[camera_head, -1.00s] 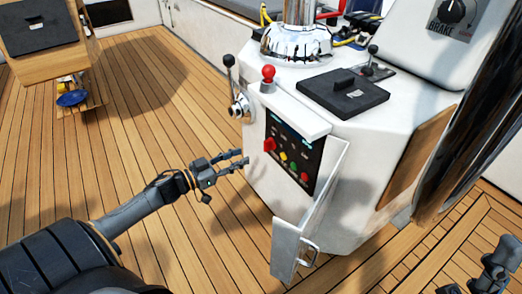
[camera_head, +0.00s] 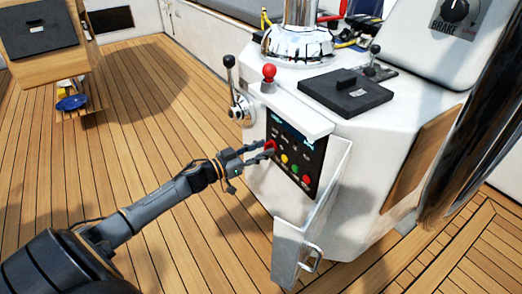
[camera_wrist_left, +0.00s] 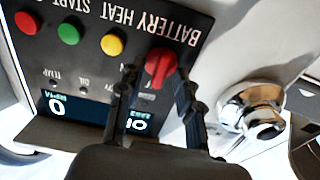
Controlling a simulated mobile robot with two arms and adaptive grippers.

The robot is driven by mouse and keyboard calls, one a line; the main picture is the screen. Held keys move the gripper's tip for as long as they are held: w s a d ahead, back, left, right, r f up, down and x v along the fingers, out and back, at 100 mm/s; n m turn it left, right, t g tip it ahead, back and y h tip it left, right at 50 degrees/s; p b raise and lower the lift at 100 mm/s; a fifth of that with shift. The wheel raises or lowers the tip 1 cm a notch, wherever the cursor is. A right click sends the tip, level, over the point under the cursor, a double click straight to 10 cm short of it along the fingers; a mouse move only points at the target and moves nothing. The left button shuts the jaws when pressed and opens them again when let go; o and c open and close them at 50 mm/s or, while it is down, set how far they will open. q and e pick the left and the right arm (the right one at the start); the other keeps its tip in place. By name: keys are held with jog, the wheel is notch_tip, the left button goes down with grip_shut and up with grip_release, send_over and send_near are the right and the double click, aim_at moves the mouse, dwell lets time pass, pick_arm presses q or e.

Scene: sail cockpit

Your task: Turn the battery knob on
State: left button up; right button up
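The red battery knob (camera_head: 270,147) is at the left of the black control panel (camera_head: 294,165) on the white console. In the left wrist view the knob (camera_wrist_left: 160,63) shows close up, beside the upside-down "BATTERY" lettering. My left gripper (camera_head: 269,150) has reached the panel. In the left wrist view the fingers of my left gripper (camera_wrist_left: 157,75) are open, one on each side of the knob. The right finger is very near the knob; I cannot tell if it touches. My right gripper is not in view.
Yellow (camera_wrist_left: 113,44), green (camera_wrist_left: 68,34) and red (camera_wrist_left: 26,22) buttons sit beside the knob. A chrome lever fitting (camera_wrist_left: 250,110) and a red-topped lever (camera_head: 268,75) are close by.

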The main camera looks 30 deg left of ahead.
pick_arm(q)
grip_shut()
